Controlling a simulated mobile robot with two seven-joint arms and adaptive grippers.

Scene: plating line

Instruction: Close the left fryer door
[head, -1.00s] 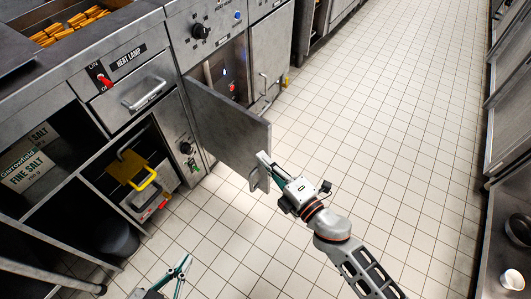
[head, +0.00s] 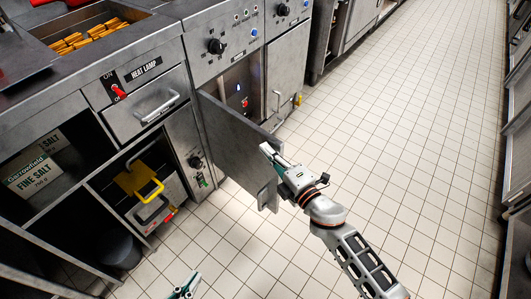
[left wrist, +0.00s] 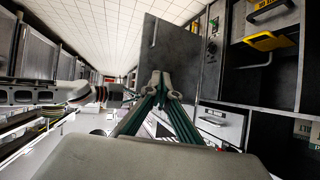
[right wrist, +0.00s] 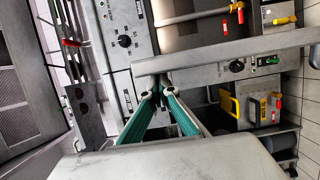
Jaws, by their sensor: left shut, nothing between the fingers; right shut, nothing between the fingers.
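The left fryer door (head: 235,140) is a grey metal panel standing wide open, sticking out into the aisle. Its hinge side is by the fryer's dark opening (head: 238,85), and its handle (head: 263,196) is low near the free edge. My right gripper (head: 268,151) is shut and empty, at the upper free corner of the door; I cannot tell if it touches. In the right wrist view its tips (right wrist: 162,82) are close to the door's long edge (right wrist: 225,55). My left gripper (head: 187,287) is shut and empty at the bottom, well clear; the left wrist view shows the door (left wrist: 170,45) beyond its tips.
The neighbouring fryer door (head: 286,75) on the right is shut. Left of the opening are a control panel with a knob (head: 196,162), a heat lamp drawer (head: 150,105) and open shelves with a salt box (head: 38,172). The tiled floor (head: 400,130) to the right is clear.

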